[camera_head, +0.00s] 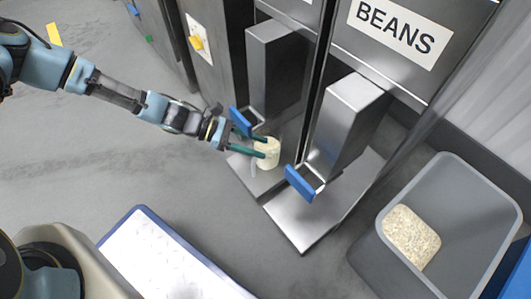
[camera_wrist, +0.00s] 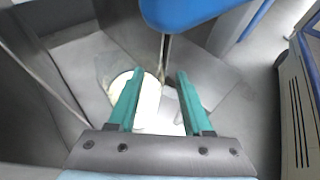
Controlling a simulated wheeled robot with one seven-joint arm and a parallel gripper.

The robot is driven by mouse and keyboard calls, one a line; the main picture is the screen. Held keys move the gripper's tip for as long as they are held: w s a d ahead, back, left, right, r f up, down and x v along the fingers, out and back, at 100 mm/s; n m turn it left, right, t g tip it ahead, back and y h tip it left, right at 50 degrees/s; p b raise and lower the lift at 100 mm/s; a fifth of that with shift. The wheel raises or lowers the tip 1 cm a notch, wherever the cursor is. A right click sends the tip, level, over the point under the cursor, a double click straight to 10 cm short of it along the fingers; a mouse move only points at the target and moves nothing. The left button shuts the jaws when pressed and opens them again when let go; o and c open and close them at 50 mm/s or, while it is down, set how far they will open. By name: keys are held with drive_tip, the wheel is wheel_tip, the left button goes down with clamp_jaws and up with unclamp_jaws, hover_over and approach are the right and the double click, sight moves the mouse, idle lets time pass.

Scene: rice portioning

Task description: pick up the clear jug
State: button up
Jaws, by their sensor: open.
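The clear jug (camera_head: 268,155) stands on the steel shelf below a dispenser spout in the head view, with pale contents inside. In the wrist view the jug (camera_wrist: 149,100) is between and beyond my fingers, closer to the left one, which covers part of it. My gripper (camera_head: 263,147) has green fingers and reaches the jug from the left. In the wrist view my gripper (camera_wrist: 155,78) is open, with the fingers spread apart. I cannot tell whether a finger touches the jug.
A blue lever (camera_head: 240,122) hangs close above my gripper, and it also shows in the wrist view (camera_wrist: 190,12). A second blue lever (camera_head: 300,184) is on the BEANS dispenser (camera_head: 352,100). A white-topped table (camera_head: 160,262) stands at front.

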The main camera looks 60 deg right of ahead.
drive_tip(key=c, duration=0.7)
clamp_jaws()
drive_tip(key=shift+w+f, duration=0.15)
idle(0.3)
